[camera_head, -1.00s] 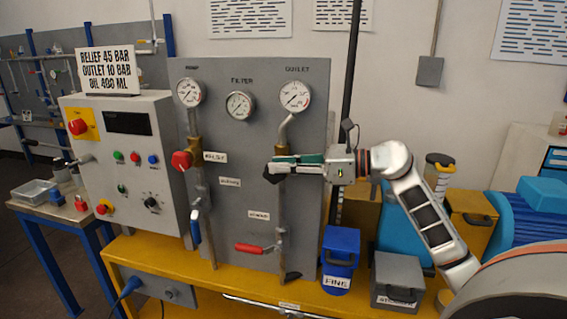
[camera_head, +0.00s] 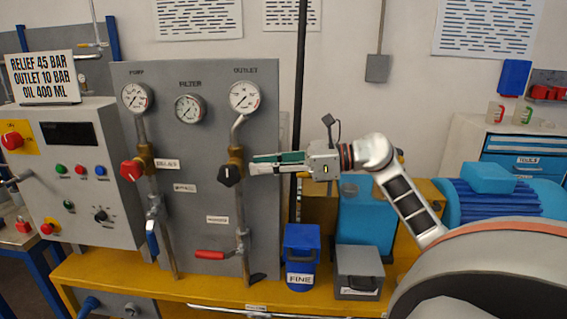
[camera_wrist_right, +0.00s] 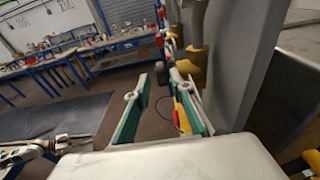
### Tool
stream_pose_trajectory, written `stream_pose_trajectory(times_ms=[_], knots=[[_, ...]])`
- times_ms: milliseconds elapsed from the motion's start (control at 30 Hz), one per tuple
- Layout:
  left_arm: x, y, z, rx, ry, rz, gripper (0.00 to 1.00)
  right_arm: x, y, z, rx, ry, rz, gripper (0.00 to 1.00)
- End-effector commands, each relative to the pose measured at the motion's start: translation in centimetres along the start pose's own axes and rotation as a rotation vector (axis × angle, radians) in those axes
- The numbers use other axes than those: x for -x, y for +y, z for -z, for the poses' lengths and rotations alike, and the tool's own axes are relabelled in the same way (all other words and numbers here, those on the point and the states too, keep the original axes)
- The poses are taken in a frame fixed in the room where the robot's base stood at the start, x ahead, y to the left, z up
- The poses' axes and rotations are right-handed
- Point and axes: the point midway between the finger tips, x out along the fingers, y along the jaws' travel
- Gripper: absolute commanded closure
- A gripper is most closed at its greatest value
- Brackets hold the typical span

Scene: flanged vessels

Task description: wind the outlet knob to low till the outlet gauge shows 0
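The outlet knob (camera_head: 230,176) is black and sits on a brass valve body on the grey panel. The outlet gauge (camera_head: 244,97) is a round white dial above it; its reading is too small to tell. My right gripper (camera_head: 251,163) has its fingertips just right of the knob, apart from it as far as I can see. In the wrist view the green-padded fingers (camera_wrist_right: 158,100) are spread with nothing between them. A dark knob (camera_wrist_right: 161,73) shows beyond them. A grey metal part at that view's lower left may be my left gripper; its state is unclear.
A red knob (camera_head: 131,170) and a red-handled lever (camera_head: 212,254) are on nearby pipes. The pump gauge (camera_head: 137,97) and filter gauge (camera_head: 189,108) are at left. A blue FINE bin (camera_head: 301,244) and a grey box (camera_head: 358,265) stand below my right arm.

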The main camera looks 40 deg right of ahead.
Motion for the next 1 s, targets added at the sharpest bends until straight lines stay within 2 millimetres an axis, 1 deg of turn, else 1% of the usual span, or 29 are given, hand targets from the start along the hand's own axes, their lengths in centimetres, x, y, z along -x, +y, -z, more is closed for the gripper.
stream_pose_trajectory(times_ms=[33, 100, 200, 333, 500, 1000], knots=[[0.0, 0.0, 0.0, 0.000, 0.000, 0.000, 0.77, 1.0, 0.0, 0.1, -0.001, 0.004, 0.001, 0.77], [0.0, 0.0, 0.0, 0.000, 0.000, 0.000, 0.77, 2.2, 0.0, 0.1, -0.001, 0.002, 0.002, 0.77], [0.0, 0.0, 0.0, 0.001, 0.001, 0.000, 0.77, 3.7, 0.0, 0.1, 0.000, 0.001, 0.001, 0.77], [0.0, 0.0, 0.0, 0.001, 0.001, 0.000, 0.77, 4.9, 0.0, 0.0, -0.001, 0.001, 0.000, 0.77], [0.0, 0.0, 0.0, 0.001, 0.001, 0.000, 0.77, 5.4, 0.0, 0.0, 0.001, 0.000, 0.000, 0.77], [0.0, 0.0, 0.1, 0.001, 0.001, 0.000, 0.77, 5.4, 0.0, 0.0, 0.000, -0.001, 0.000, 0.77]])
